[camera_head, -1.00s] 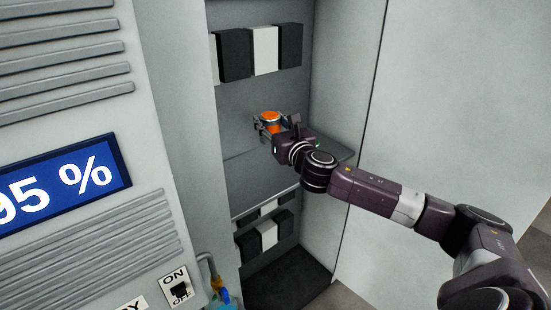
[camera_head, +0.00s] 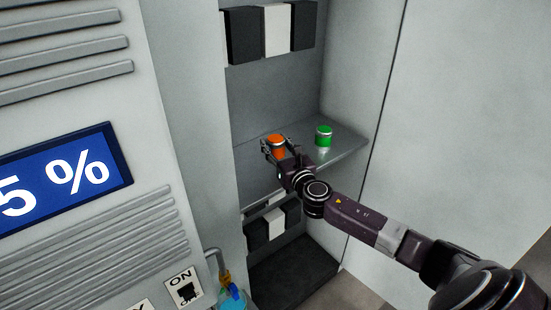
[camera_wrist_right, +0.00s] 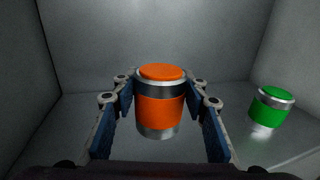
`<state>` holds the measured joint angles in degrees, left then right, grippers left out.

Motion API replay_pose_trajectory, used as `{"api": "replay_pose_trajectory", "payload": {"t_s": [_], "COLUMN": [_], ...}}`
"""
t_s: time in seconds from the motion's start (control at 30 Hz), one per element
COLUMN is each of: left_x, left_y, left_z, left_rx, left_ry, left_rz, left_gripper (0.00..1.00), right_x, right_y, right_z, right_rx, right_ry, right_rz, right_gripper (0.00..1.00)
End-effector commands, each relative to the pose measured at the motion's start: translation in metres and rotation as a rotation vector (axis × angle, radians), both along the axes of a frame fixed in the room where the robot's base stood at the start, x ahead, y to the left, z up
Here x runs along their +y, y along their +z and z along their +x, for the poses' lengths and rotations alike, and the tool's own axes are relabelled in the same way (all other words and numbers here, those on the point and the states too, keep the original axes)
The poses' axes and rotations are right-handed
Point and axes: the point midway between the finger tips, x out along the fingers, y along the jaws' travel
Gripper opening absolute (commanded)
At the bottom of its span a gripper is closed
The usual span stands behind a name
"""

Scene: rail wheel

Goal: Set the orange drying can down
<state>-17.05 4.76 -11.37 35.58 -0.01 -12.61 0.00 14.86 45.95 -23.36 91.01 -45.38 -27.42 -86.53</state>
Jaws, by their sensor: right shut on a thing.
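The orange drying can (camera_head: 276,140) has an orange top and silver bands. It is upright between the fingers of my right gripper (camera_head: 279,147), which is shut on it, at the left part of the grey shelf (camera_head: 345,148). The can also shows in the right wrist view (camera_wrist_right: 160,108), in the middle between the blue finger pads of the gripper (camera_wrist_right: 160,115). I cannot tell whether its base touches the shelf. My left gripper is not in view.
A green can (camera_head: 324,136) with silver bands stands on the shelf to the right; it also shows in the right wrist view (camera_wrist_right: 271,106). Black and white blocks (camera_head: 277,30) sit above the shelf, others below (camera_head: 277,226). Cabinet walls enclose the shelf on both sides.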

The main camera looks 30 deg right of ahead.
Motion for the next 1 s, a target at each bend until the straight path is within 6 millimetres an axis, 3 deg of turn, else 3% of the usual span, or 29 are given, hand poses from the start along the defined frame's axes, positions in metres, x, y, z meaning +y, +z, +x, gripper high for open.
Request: {"api": "replay_pose_trajectory", "payload": {"t_s": [0.1, 0.33, 0.73, 0.77, 0.9, 1.0], "left_x": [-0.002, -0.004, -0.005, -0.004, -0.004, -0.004], "left_y": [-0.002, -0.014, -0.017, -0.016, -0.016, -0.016], "left_z": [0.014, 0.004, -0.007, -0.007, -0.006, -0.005], "left_rx": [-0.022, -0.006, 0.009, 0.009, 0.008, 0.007], "left_ry": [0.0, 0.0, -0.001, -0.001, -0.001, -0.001], "left_rz": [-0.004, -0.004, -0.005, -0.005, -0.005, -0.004], "left_gripper": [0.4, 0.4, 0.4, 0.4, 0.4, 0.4], "right_x": [0.0, 0.0, 0.0, 0.0, 0.0, 0.0], "right_y": [-0.01, -0.044, -0.049, -0.049, -0.048, -0.048], "right_z": [0.0, 0.0, 0.0, 0.0, 0.0, 0.0], "right_rx": [0.0, 0.0, 0.0, 0.001, 0.001, 0.001], "right_ry": [0.0, -0.001, 0.0, 0.001, 0.001, 0.001], "right_rz": [0.001, 0.001, 0.0, 0.0, 0.0, 0.0], "right_gripper": [0.11, 0.11, 0.11, 0.43, 0.58, 0.58]}}
